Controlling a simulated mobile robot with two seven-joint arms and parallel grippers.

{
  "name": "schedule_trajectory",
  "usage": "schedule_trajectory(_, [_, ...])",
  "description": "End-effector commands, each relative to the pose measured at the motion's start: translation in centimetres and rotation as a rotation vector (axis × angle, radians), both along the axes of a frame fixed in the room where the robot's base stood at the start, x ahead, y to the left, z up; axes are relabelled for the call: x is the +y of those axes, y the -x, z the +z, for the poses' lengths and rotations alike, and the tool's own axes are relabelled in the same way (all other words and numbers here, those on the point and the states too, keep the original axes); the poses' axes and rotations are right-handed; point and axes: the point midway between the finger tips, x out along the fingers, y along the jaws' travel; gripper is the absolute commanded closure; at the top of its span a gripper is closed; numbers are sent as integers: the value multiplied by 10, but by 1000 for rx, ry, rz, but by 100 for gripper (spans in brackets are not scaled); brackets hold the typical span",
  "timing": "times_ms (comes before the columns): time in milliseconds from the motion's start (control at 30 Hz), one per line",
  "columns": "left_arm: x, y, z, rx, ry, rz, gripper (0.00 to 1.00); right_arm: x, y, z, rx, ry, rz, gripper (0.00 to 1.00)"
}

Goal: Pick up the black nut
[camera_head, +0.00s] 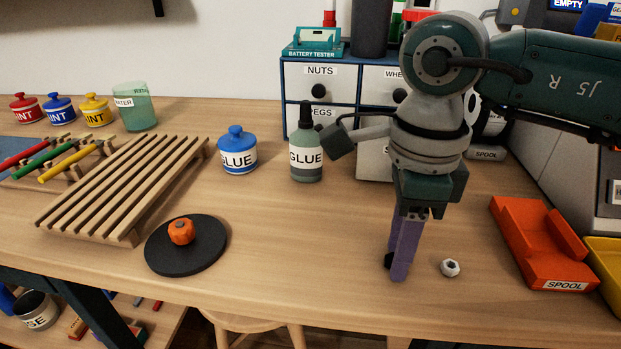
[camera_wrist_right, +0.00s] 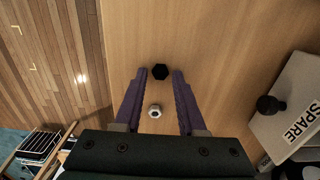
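The black nut (camera_wrist_right: 160,72) lies on the wooden table, between the tips of my right gripper's purple fingers in the right wrist view. In the head view only a dark edge of the black nut (camera_head: 388,261) shows beside the fingertips, which hide the rest. My right gripper (camera_head: 398,275) points down at the table, its fingers overlapping in the head view. In the right wrist view the gripper (camera_wrist_right: 161,72) is open, with a gap between each finger and the nut. My left gripper is not in view.
A white nut (camera_head: 450,268) lies close to the right of my gripper. An orange spool holder (camera_head: 530,240) is further right. A black disc (camera_head: 205,255) with an orange knob (camera_head: 181,231) and a slatted rack (camera_head: 120,185) are left. Glue bottle (camera_head: 306,160) and drawers (camera_head: 290,85) stand behind.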

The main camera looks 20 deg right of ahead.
Motion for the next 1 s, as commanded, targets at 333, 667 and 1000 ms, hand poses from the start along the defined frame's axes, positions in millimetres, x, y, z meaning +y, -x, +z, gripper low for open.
schedule_trajectory(333, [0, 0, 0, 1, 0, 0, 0, 0, 0, 0, 0, 0, -1, 100])
schedule_trajectory(667, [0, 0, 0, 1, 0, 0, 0, 0, 0, 0, 0, 0, -1, 100])
schedule_trajectory(1000, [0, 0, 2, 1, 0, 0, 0, 0, -1, 12, -1, 0, -2, 100])
